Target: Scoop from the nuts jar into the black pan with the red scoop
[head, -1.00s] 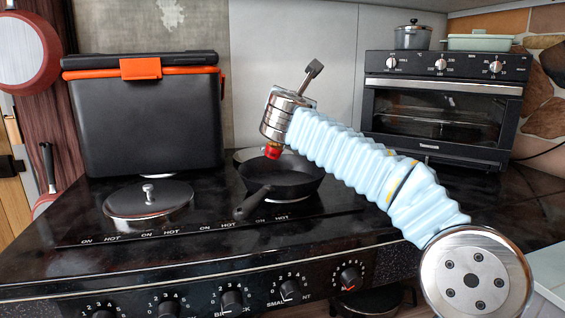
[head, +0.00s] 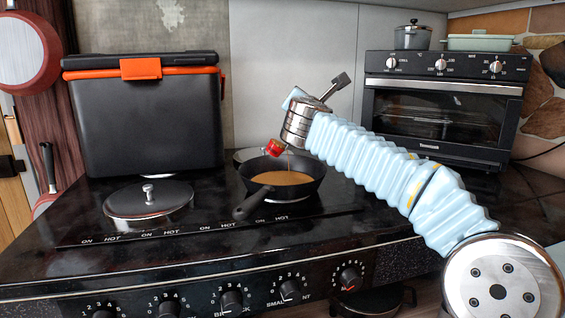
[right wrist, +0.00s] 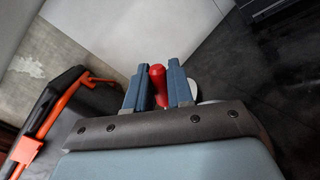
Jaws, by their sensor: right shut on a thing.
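The black pan (head: 252,204) sits on the cooktop with its handle toward the front. A tan-brown mass (head: 284,178) lies in it. The red scoop (head: 274,148) is above the pan's back rim, and a thin brown stream falls from beside it into the pan. My right gripper (right wrist: 156,76) is shut on the red scoop's handle (right wrist: 158,84) in the right wrist view. In the head view my right arm hides its fingers. The nuts jar and my left gripper are not in view.
A silver-knobbed black lid (head: 150,199) lies on the cooktop left of the pan. A black box with orange trim (head: 145,125) stands behind it. A toaster oven (head: 440,110) stands at the back right. The cooktop's front strip is clear.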

